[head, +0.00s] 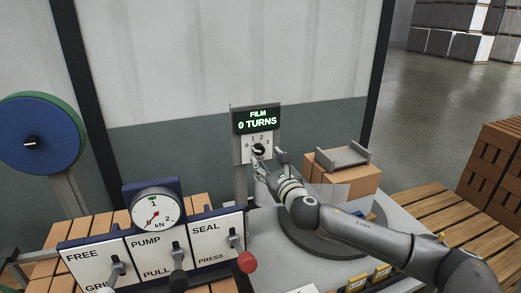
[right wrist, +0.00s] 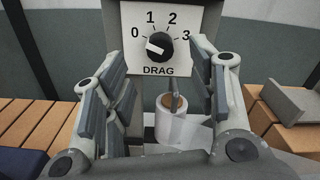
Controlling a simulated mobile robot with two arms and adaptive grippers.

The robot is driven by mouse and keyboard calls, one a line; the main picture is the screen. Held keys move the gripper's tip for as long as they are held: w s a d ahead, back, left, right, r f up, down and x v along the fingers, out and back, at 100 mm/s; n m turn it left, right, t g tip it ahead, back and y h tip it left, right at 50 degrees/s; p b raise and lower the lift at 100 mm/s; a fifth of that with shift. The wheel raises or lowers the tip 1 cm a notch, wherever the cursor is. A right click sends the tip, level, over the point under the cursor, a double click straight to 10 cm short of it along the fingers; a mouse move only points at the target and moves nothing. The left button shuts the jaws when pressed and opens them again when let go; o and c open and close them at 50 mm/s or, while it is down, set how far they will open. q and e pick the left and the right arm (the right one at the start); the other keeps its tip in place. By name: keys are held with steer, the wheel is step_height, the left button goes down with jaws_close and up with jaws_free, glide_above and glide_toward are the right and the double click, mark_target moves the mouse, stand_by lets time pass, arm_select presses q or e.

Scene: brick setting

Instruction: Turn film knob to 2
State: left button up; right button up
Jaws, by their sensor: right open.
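The film knob (head: 258,149) is a round black dial on a white panel under a green display reading "FILM 0 TURNS". In the right wrist view the knob (right wrist: 159,46) has a white pointer at its left side, towards the 0 mark. Marks 0, 1, 2 and 3 arc over it, with "DRAG" below. My right gripper (head: 269,162) is open and empty just in front of the panel. In the right wrist view its fingers (right wrist: 160,88) stand apart on either side of the knob's panel, not visibly touching the knob. My left gripper is out of view.
A lever panel (head: 160,250) marked FREE, PUMP and SEAL stands at front left, with a kN gauge (head: 157,210) above. A white roll (right wrist: 171,125) stands below the knob panel. Bricks (head: 495,165) are stacked far right.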

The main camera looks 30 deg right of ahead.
mark_target(260, 150)
steer(key=shift+p+x, duration=0.7)
steer(key=shift+x, duration=2.9)
steer(key=shift+a, duration=0.1)
steer(key=c, duration=1)
